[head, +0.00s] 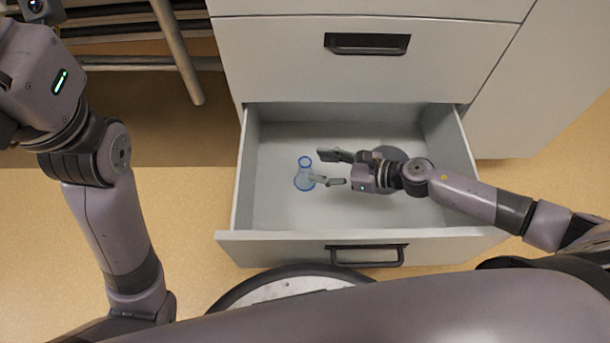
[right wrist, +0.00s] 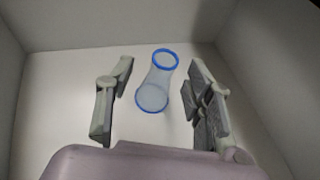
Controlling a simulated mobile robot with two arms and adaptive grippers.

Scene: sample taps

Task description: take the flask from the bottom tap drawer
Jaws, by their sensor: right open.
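A small clear flask (head: 304,178) with blue rims lies or stands in the open bottom drawer (head: 236,190), left of its middle; I cannot tell which. My right gripper (head: 327,168) is open inside the drawer, to the right of the flask, its fingers pointing left toward it. In the right wrist view the flask (right wrist: 156,85) shows between and beyond the two open fingers, nearer the right finger (right wrist: 205,105) than the left finger (right wrist: 110,98). The flask is not gripped. My left arm is at the left of the head view; its gripper is out of view.
The drawer's front panel with a black handle (head: 366,255) faces me, and its side walls rise around the flask. A closed drawer with a black handle (head: 367,44) is above. A metal table leg (head: 177,50) stands at the left. The drawer floor is otherwise clear.

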